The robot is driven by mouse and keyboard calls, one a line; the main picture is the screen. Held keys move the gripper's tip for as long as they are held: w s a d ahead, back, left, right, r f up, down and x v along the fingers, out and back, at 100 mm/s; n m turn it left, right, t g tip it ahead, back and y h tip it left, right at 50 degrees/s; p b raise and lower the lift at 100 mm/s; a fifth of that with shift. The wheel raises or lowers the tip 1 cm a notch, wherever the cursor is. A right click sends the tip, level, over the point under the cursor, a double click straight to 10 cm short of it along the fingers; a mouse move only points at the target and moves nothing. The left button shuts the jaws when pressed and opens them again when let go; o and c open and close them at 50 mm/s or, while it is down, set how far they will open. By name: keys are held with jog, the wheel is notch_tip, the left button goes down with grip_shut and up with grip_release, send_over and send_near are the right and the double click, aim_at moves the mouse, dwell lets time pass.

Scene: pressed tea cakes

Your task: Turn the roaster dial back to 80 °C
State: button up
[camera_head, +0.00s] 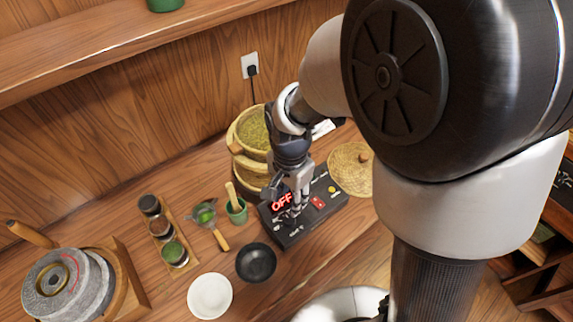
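The roaster's black control box (329,207) sits on the wooden counter. Its red display (282,202) reads "OFF", and a red switch (318,202) and a yellow button (332,189) show on its top. The dial is not clearly visible; my gripper covers part of the panel. My gripper (293,218) points down at the panel, over or at its middle, just right of the display. Its fingers are too small and overlapped to tell whether they are open or shut, or whether they touch anything.
A bamboo steamer (236,139) with green leaves stands behind the box, and a woven lid (350,170) lies to its right. A green cup (237,213), black bowl (256,263) and white bowl (210,296) stand left. A stone mill (62,290) is far left.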

aim_at(289, 219)
notch_tip(289, 219, down, 11)
jog(key=b, duration=0.3)
jog(key=shift+r, duration=0.2)
jog(key=shift+c, duration=0.6)
jog(key=c, duration=0.7)
